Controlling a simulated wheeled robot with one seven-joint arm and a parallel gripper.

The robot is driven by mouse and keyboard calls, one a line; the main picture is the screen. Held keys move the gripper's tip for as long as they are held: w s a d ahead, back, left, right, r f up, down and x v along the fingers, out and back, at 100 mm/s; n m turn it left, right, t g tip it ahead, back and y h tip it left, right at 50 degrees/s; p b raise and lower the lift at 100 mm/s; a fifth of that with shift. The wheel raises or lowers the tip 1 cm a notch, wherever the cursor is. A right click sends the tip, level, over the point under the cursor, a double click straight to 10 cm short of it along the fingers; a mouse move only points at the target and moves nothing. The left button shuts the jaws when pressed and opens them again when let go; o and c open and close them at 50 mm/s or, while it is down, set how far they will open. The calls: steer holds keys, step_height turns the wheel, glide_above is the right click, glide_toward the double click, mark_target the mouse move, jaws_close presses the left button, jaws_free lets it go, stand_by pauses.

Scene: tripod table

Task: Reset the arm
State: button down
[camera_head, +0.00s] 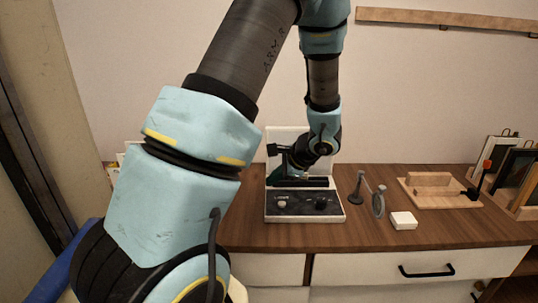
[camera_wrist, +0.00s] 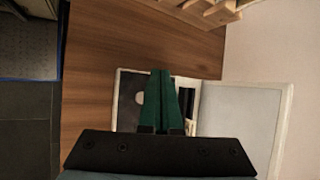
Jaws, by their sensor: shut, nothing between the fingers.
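My arm reaches from the left foreground over the wooden tabletop. My gripper (camera_head: 281,171) hangs over an open white case (camera_head: 333,218) with a black panel and knobs. In the wrist view the green fingers of my gripper (camera_wrist: 162,84) are together, with nothing between them. They overlap the case's dark panel in that view; whether they touch it cannot be told. The case's raised lid (camera_wrist: 246,112) is on the right there, and part of the panel is hidden behind the fingers.
Right of the case are a grey stand with a ring (camera_head: 378,203), a small white box (camera_head: 403,220) and a wooden board (camera_head: 440,203) with a block. Dark frames (camera_head: 515,166) lean at the far right. The tabletop's front strip (camera_head: 440,234) is clear.

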steer(key=s+a+r+n+g+h, duration=0.2)
steer(key=s+a+r+n+h, duration=0.1)
steer(key=s+a+r+n, duration=0.1)
steer(key=s+a+r+n+g+h, duration=0.1)
steer(key=s+a+r+n+h, duration=0.2)
steer(key=s+a+n, duration=0.3)
steer(key=s+n, duration=0.3)
steer(key=n, duration=0.2)
steer(key=shift+s+a+r+n+g, duration=0.2)
steer(key=shift+a+r+n+g, duration=0.1)
steer(key=shift+r+g, duration=0.1)
